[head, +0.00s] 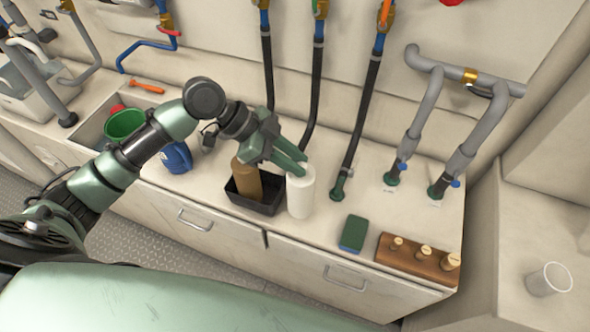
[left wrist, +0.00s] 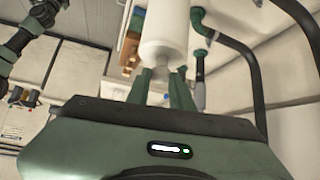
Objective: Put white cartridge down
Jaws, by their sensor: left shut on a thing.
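The white cartridge (head: 301,193) is a plain white cylinder, upright beside the right end of a small black tray (head: 262,206) on the counter. My left gripper (head: 303,168) is shut on its top end. In the left wrist view the white cartridge (left wrist: 165,38) extends away from the fingers (left wrist: 160,84), which grip its narrow end. I cannot tell for sure whether its base touches the counter. A brown cartridge (head: 247,181) stands in the black tray. My right gripper is not in view.
A green and blue sponge (head: 354,233) and a wooden block with several pegs (head: 418,259) lie to the right. Hoses (head: 362,120) come down behind the cartridge. A blue jug (head: 177,158) and a sink with a green bucket (head: 124,123) are left. A clear cup (head: 549,280) stands far right.

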